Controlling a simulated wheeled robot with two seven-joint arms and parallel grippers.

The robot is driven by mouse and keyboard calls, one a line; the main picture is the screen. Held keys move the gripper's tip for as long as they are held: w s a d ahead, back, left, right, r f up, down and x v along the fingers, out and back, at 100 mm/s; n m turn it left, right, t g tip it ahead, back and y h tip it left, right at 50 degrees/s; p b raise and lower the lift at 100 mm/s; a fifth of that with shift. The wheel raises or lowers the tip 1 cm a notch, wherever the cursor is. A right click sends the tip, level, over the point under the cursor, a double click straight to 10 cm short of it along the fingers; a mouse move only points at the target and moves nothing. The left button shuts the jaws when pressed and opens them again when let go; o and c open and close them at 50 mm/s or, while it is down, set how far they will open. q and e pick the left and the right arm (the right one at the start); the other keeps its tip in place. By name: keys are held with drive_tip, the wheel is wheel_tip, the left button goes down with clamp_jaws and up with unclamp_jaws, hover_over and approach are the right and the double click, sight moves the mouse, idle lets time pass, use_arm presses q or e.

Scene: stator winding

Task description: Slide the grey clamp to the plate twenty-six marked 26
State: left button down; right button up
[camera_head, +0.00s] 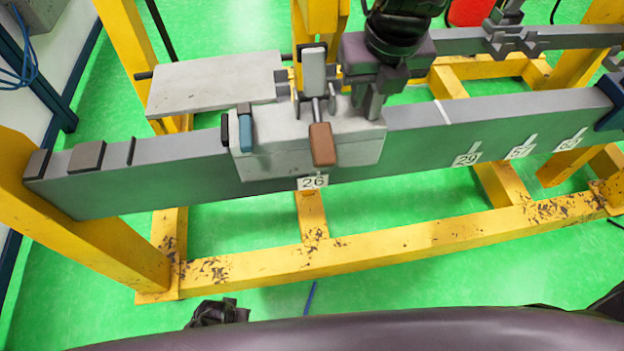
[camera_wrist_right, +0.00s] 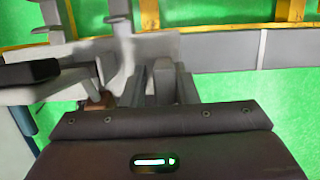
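The grey clamp (camera_head: 265,158) is a pale block straddling the long grey rail, with an upright lever, a brown-tipped handle and a blue-tipped piece on it. The white plate marked 26 (camera_head: 312,183) is on the rail's front face, directly under the clamp's lower edge, right of its middle. My right gripper (camera_head: 368,108) points down at the clamp's back right top. In the right wrist view its fingers (camera_wrist_right: 160,88) stand on both sides of a small grey piece; whether they grip it is unclear. My left gripper cannot be made out.
The grey rail (camera_head: 430,148) runs across a yellow frame (camera_head: 370,247), with more numbered plates (camera_head: 467,160) to the right. Dark blocks (camera_head: 87,155) sit at its left end. A second grey rail (camera_head: 455,43) lies behind. The rail top right of the clamp is clear.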

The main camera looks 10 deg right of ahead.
drive_tip(key=shift+a, duration=0.3)
drive_tip(key=shift+d, duration=0.25)
idle(0.4)
drive_tip(key=shift+o, duration=1.4)
